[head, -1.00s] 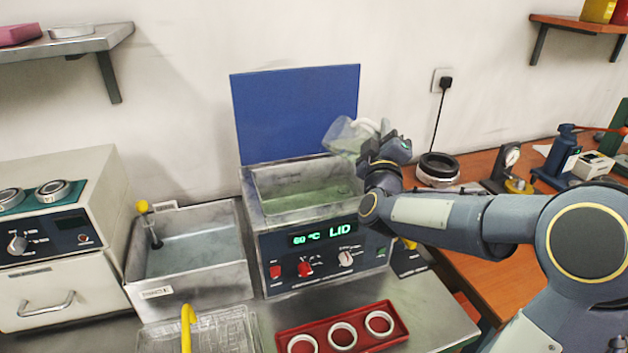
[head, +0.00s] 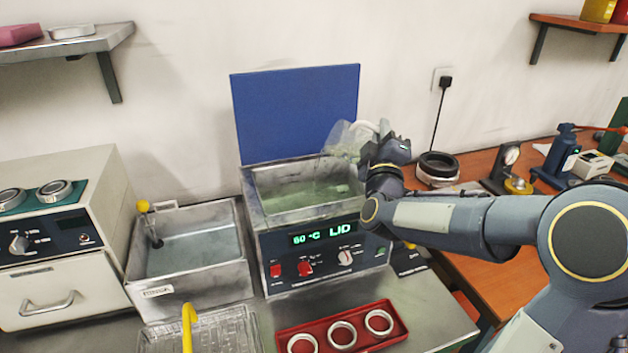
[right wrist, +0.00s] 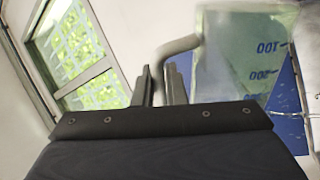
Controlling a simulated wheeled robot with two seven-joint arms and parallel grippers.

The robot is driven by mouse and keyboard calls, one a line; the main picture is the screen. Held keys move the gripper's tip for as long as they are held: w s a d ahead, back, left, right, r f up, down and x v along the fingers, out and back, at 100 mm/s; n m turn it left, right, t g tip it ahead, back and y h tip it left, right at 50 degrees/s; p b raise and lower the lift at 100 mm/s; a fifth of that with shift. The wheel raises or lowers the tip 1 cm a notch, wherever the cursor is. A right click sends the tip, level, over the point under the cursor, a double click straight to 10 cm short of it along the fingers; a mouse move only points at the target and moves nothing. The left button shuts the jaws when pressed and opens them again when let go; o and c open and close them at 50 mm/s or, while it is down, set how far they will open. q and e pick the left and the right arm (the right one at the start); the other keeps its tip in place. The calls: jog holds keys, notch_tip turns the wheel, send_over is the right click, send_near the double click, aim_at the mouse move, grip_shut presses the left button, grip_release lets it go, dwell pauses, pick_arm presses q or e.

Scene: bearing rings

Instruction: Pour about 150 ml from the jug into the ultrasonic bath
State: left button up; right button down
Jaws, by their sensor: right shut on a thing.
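The clear jug (head: 346,138) is tilted to the left above the right rear part of the ultrasonic bath (head: 250,215). A faint stream seems to fall from its lip into the bath's greenish liquid. My right gripper (head: 378,140) is shut on the jug's pale handle, which also shows in the right wrist view (right wrist: 178,46). In that view the jug (right wrist: 240,60) carries graduation marks and holds greenish liquid; the exact level is hard to read. The bath's blue lid (head: 296,112) stands open behind it, and its display reads 60 °C LID. My left gripper is not in view.
A steel rinse tank (head: 190,262) stands left of the bath. A red tray (head: 362,343) with white rings lies in front, beside a wire basket (head: 225,335) with a yellow handle. A dark ring stack (head: 437,170) stands on the wooden bench to the right.

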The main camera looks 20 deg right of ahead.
jog(key=shift+s, duration=0.2)
dwell(0.4)
jog(key=shift+a+n+t+y+p, duration=0.35)
jog(key=shift+a+n, duration=0.2)
jog(key=shift+n, duration=0.55)
dwell(0.6)
jog(key=shift+w+a+f+n, duration=0.1)
jog(key=shift+a+n, duration=0.15)
jog(key=shift+n, duration=0.05)
jog(key=shift+d+r, duration=0.2)
jog(key=shift+r, duration=0.05)
jog(key=shift+s+d+f+m+g+h+b, duration=0.15)
jog(key=shift+d+m+g+h+b, duration=0.25)
jog(key=shift+m, duration=0.85)
jog(key=shift+s+d+f+m+g+h+b, duration=0.15)
jog(key=shift+d+m+g+h, duration=0.25)
jog(key=shift+m, duration=0.8)
jog(key=shift+d+f+m+g+h+b, duration=0.2)
jog(key=shift+d+m+g+h+b, duration=0.25)
jog(key=shift+m, duration=0.8)
